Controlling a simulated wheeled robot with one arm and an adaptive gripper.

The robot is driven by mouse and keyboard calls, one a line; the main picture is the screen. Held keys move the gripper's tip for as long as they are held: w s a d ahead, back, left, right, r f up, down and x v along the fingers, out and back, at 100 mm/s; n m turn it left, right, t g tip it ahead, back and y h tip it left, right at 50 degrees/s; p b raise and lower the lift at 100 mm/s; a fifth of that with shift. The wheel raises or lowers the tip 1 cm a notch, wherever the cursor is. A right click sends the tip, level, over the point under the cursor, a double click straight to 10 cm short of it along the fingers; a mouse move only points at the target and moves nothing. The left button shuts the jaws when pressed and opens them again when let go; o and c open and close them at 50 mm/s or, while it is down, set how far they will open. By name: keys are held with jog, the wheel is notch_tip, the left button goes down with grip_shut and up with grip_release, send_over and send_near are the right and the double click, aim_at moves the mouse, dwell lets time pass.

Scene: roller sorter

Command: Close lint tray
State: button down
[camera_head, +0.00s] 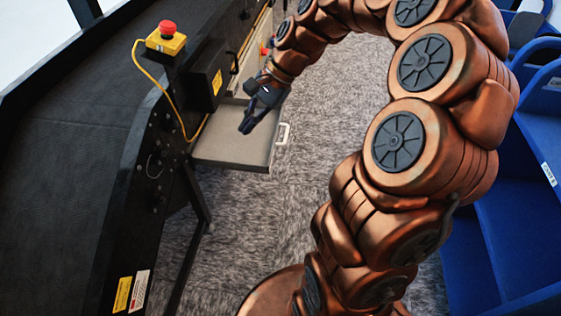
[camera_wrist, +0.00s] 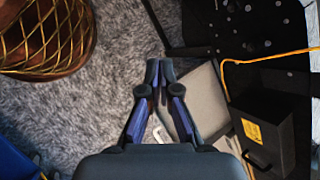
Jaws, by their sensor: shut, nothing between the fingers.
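The lint tray (camera_head: 232,147) is a shallow grey drawer pulled out from the side of the black machine, with a white handle (camera_head: 282,133) on its outer end. In the wrist view the lint tray (camera_wrist: 206,98) lies below and to the right of the fingers, and its handle (camera_wrist: 165,139) is partly hidden behind them. My gripper (camera_head: 246,129) is shut and empty, pointing down in front of the tray in the head view. In the wrist view my gripper's (camera_wrist: 159,68) fingertips touch each other. I cannot tell whether the fingers touch the tray.
The black roller machine (camera_head: 85,110) fills the left, with a red emergency button (camera_head: 167,28) on a yellow box and a yellow cable. A black box with a yellow label (camera_wrist: 262,124) sits beside the tray. Blue shelving (camera_head: 510,225) stands at right.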

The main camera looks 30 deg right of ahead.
jog(key=w+d+f+m+t+y+b, duration=0.1)
jog(key=w+d+f+m+b, duration=0.2)
jog(key=d+f, duration=0.25)
jog(key=w+d+f+m+t+b, duration=0.1)
jog(key=w+d+f+m+b, duration=0.2)
jog(key=d+f, duration=0.25)
jog(key=m+t+b, duration=0.3)
jog(key=m+b, duration=0.3)
jog(key=m, duration=0.1)
send_near(273, 152)
jog(key=s+d+r, duration=0.2)
jog(key=s+d, duration=0.2)
jog(key=d, duration=0.1)
jog(key=shift+m+h, duration=0.3)
jog(key=shift+h, duration=0.1)
jog(key=b+x, duration=0.1)
jog(key=x, duration=0.3)
jog(key=r+b+x, duration=0.1)
jog(key=b+x, duration=0.1)
jog(key=x, duration=0.2)
jog(key=a+b+x, duration=0.1)
jog(key=x, duration=0.3)
jog(key=shift+w+a+r+b, duration=0.15)
jog(key=shift+w+r+b, duration=0.05)
jog(key=shift+w+b, duration=0.2)
jog(key=shift+w+a+r, duration=0.15)
jog(key=shift+w+a, duration=0.15)
jog(key=shift+a, duration=0.1)
